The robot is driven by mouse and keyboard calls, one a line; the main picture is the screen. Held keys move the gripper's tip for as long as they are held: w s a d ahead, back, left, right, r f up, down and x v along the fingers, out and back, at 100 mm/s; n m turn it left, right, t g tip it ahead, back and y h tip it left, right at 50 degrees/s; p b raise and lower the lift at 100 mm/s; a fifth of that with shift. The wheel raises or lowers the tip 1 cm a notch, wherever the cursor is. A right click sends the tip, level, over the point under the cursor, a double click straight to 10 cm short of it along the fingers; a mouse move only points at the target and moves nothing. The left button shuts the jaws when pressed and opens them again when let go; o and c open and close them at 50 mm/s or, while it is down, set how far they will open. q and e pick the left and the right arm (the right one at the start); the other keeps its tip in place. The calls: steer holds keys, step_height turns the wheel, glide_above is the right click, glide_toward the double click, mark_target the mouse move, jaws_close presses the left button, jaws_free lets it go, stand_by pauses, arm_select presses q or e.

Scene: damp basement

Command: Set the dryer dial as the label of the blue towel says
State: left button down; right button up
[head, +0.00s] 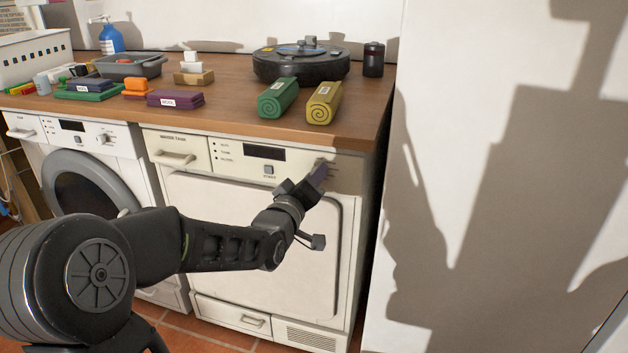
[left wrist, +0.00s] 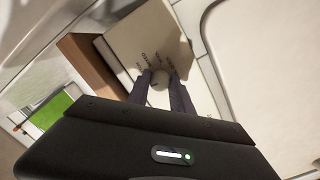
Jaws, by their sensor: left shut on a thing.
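The white dryer (head: 262,232) stands under the right part of the counter. My left gripper (head: 317,172) is at the right end of the dryer's panel and mostly hides the dial in the head view. In the left wrist view its two fingers (left wrist: 161,86) are shut on the dial, one on each side. My right gripper is out of view.
A purple folded towel (head: 175,100), green roll (head: 277,98) and yellow roll (head: 323,103) lie along the counter's front edge. A round black device (head: 300,66) stands behind. A washing machine (head: 85,180) is left of the dryer; a white wall (head: 450,120) is right.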

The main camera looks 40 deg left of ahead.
arm_select(q)
steer(key=m+b, duration=0.1)
steer(key=m, duration=1.2)
steer(key=shift+d+r+g+y+b, duration=0.1)
steer(key=shift+g+y+b, duration=0.3)
steer(key=shift+m, duration=0.3)
steer(key=c, duration=1.1)
jaws_free()
steer(key=shift+c, duration=0.2)
steer(key=shift+s, duration=0.1)
